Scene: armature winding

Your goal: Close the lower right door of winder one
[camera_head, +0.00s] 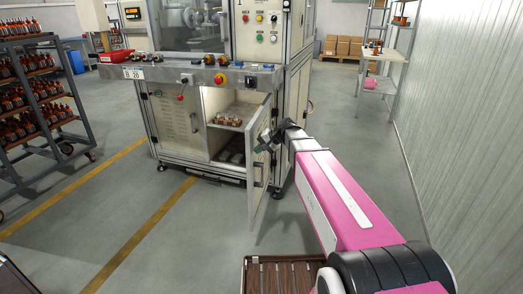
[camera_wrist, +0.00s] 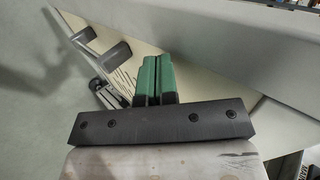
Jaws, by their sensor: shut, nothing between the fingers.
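The lower right door (camera_head: 261,160) of the winder (camera_head: 190,122) stands wide open, swung out toward me from the right side of its opening. Its handle (camera_head: 258,173) is near the free edge. My gripper (camera_head: 262,146) is at the upper part of the door, with its green fingers shut and empty. In the wrist view my fingers (camera_wrist: 157,78) are together in front of a pale door panel (camera_wrist: 210,70). The grey handle (camera_wrist: 100,52) and vent slots show to their left. I cannot tell whether the fingers touch the door.
The open compartment (camera_head: 235,112) holds small parts on its shelf and floor. A brown slatted tray (camera_head: 283,262) is in front below. Floor left of the door is clear.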

